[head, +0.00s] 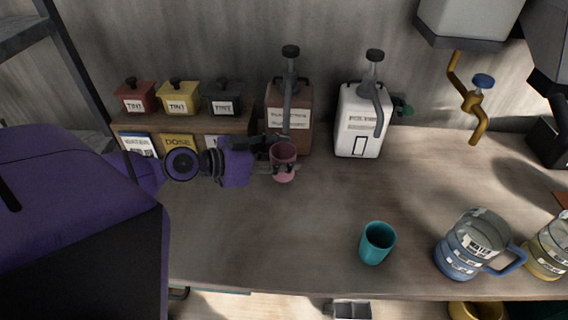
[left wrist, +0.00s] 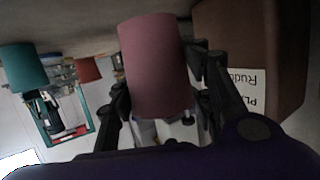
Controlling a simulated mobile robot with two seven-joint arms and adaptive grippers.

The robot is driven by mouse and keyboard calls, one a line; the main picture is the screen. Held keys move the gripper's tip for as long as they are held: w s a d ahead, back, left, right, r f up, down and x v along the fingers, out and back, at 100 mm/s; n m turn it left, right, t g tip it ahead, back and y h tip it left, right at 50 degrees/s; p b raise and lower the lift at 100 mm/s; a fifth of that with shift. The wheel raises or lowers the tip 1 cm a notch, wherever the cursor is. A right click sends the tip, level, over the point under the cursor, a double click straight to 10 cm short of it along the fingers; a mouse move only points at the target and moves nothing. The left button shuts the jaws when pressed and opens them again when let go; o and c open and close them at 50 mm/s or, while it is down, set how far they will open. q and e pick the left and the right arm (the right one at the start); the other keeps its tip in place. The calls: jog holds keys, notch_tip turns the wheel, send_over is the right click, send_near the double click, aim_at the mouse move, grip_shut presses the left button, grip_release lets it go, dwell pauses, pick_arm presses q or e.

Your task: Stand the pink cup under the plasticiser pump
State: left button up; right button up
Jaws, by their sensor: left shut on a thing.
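The pink cup (head: 284,154) is upright in front of the brown pump dispenser (head: 274,97), beneath the end of its grey spout. The dispenser's label seems to read plasticiser. My left gripper (head: 277,169) comes in from the left and is shut on the pink cup. In the left wrist view the cup (left wrist: 155,65) sits between the two black fingers (left wrist: 160,95), close beside the brown dispenser (left wrist: 245,45), whose label shows upside down. I cannot tell whether the cup's base touches the worktop. My right gripper is not in view.
A white pump dispenser (head: 357,124) stands right of the brown one. A teal cup (head: 377,243) and a blue-handled jug (head: 466,245) stand near the front edge. Lidded tint pots (head: 178,98) sit on a shelf at left. The middle of the worktop (head: 300,230) is clear.

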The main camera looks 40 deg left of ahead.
pick_arm(q)
jog(key=shift+w+d+r, duration=0.15)
jog(key=shift+w+r, duration=0.05)
jog(key=shift+w, duration=0.15)
notch_tip(320, 180, down, 3)
jog(key=shift+d+f, duration=0.1)
jog(key=shift+w+f, duration=0.1)
jog(key=shift+f, duration=0.25)
jog(key=shift+f, duration=0.1)
jog(key=shift+f, duration=0.25)
jog(key=o, duration=1.3)
jog(key=shift+r, duration=0.1)
